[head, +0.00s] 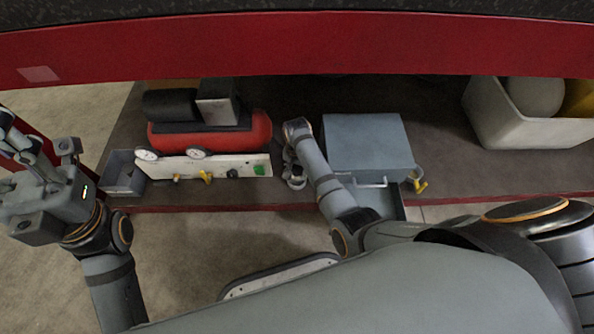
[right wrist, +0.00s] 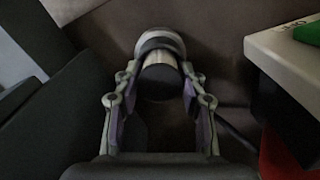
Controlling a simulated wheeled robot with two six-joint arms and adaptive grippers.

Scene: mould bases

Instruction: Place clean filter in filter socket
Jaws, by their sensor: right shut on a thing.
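My right gripper (head: 292,160) is low over the dark shelf, between the compressor and the blue-grey box. In the right wrist view my right gripper (right wrist: 165,103) is shut on a short cylinder (right wrist: 160,78) with a dark end and a pale metallic band, which I take for the filter. I cannot tell whether it is clean. In the head view the gripper and arm mostly hide it. I cannot make out the filter socket for certain. My left gripper (head: 42,148) is raised at the far left, away from these things; its jaw state is unclear.
A red compressor (head: 240,138) stands behind a white panel (head: 220,167) with yellow fittings and a green button. The blue-grey box (head: 368,145) has an open drawer (head: 388,199). A small grey bin (head: 122,185) is left; a pale crate (head: 497,122) is right. The red upper beam (head: 300,48) overhangs the shelf.

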